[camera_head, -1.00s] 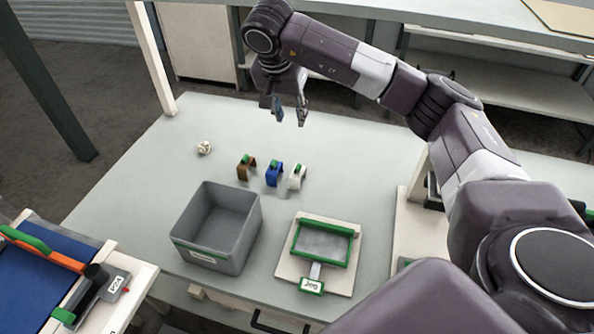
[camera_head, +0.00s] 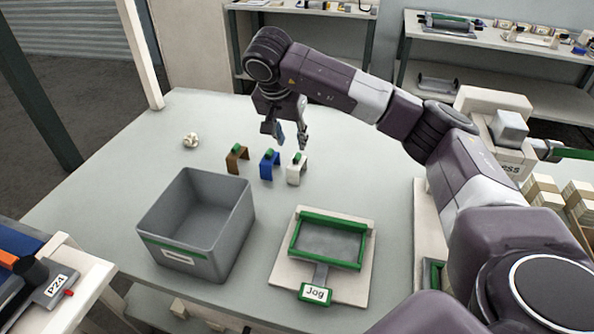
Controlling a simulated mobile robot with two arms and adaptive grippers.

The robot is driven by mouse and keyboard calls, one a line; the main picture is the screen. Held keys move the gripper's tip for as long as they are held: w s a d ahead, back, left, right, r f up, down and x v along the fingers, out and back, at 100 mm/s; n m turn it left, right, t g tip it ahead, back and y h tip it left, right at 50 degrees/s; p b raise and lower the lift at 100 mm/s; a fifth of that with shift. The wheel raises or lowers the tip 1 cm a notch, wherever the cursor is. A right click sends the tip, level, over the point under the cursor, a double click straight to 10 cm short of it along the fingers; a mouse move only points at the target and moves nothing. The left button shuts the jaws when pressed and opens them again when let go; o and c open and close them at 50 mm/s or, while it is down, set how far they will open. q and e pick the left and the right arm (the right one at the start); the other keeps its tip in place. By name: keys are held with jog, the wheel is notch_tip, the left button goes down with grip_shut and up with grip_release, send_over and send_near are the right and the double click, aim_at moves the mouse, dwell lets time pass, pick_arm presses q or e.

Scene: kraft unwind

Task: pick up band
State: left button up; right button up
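Three small arch-shaped pieces with green tops stand in a row on the grey table (camera_head: 110,215): a brown one (camera_head: 237,158), a blue one (camera_head: 270,165) and a white one (camera_head: 297,169). A small white knotted bundle (camera_head: 191,140) lies to their left; I cannot tell which of these is the band. My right gripper (camera_head: 287,139) points down with its fingers apart and nothing between them. In the picture it is just above the blue and white arches; I cannot tell its exact height. My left gripper is out of view.
An empty grey bin (camera_head: 196,225) stands in front of the arches. Right of it is a board with a green-framed tray (camera_head: 328,242) and a "Jog" label (camera_head: 316,293). Shelves (camera_head: 500,65) stand behind. The table's left part is clear.

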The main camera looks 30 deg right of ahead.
aim_at(297, 156)
jog(key=x, duration=0.2)
jog(key=p+x, duration=0.1)
jog(key=x, duration=0.1)
jog(key=p+x, duration=0.1)
jog(key=x, duration=0.1)
jog(key=shift+s+d+f, duration=0.15)
jog(key=shift+s+f, duration=0.15)
jog(key=shift+w+d+f, duration=0.1)
jog(key=shift+w+f, duration=0.05)
jog(key=shift+f, duration=0.25)
jog(key=c, duration=0.7)
jog(key=shift+c, duration=0.8)
